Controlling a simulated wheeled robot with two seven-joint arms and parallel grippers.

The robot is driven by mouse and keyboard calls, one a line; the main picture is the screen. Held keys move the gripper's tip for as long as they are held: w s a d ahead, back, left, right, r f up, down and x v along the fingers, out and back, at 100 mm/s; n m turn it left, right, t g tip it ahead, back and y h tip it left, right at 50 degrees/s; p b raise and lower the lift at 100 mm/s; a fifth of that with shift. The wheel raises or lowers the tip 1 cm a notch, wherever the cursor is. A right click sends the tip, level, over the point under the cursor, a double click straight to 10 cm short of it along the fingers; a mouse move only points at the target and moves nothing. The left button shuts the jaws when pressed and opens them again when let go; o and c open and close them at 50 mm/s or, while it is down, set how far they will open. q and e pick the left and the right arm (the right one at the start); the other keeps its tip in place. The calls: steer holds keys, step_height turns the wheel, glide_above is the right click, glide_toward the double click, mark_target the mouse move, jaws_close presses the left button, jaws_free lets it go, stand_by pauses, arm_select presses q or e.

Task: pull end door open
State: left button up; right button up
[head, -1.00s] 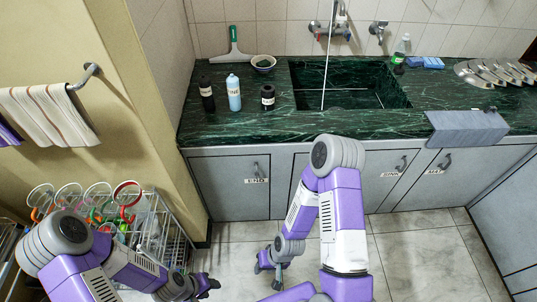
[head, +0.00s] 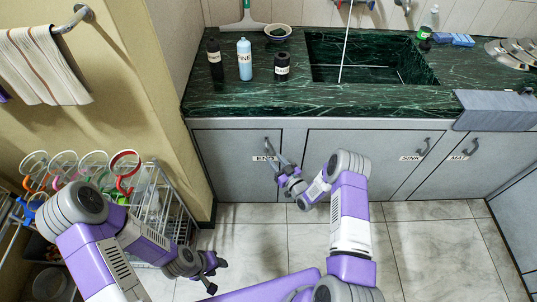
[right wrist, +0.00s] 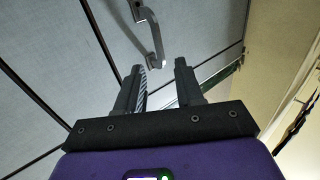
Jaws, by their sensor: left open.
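The end door (head: 228,172) is the grey cabinet door at the left under the counter, and it looks shut. In the right wrist view the silver door handle (right wrist: 150,35) lies just beyond the fingertips. The right gripper (right wrist: 158,75) is open there, with nothing between its fingers. My left gripper (head: 212,272) is open and empty, low over the floor near the rack.
A wire rack (head: 160,205) with colourful-rimmed items stands at the left by the wall. A green marble counter (head: 300,100) with bottles and a sink is above the doors. Other doors labelled "SINK" and "MAT" are to the right. The tiled floor (head: 430,255) is clear.

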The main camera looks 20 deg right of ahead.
steer(key=b+x, duration=0.1)
steer(key=x, duration=0.4)
steer(key=shift+w, duration=0.25)
jaws_close()
stand_by(1.2)
